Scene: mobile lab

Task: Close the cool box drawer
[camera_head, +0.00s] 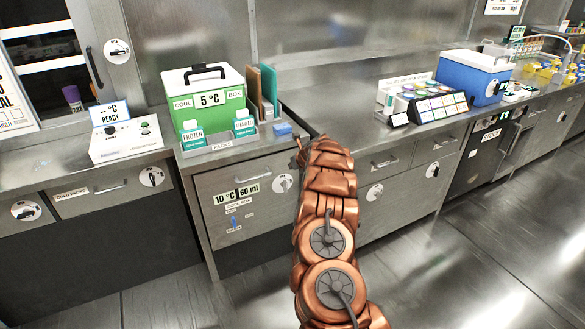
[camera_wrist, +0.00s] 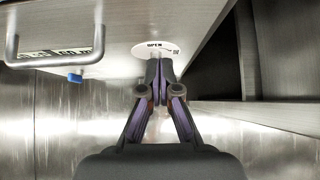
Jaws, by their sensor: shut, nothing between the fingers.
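The cool box (camera_head: 206,92), green with a white lid and black handle, stands on the unit left of centre in the head view. The front below it (camera_head: 228,232), labelled "10 °C | 60 ml", stands forward of the neighbouring fronts, so the drawer looks pulled out. The wrist view shows this drawer front (camera_wrist: 112,22) with its metal handle and a round "OPEN" sticker. My gripper (camera_wrist: 160,78) is shut and empty, its fingertips close to the front below the sticker; I cannot tell whether they touch. In the head view my arm hides the gripper.
A dark recess (camera_wrist: 205,60) shows beside the drawer front in the wrist view. Left of the cool box stands a white "READY" device (camera_head: 125,140). Along the right counter are a tray of coloured lids (camera_head: 440,107) and a blue box (camera_head: 470,80). The floor in front is clear.

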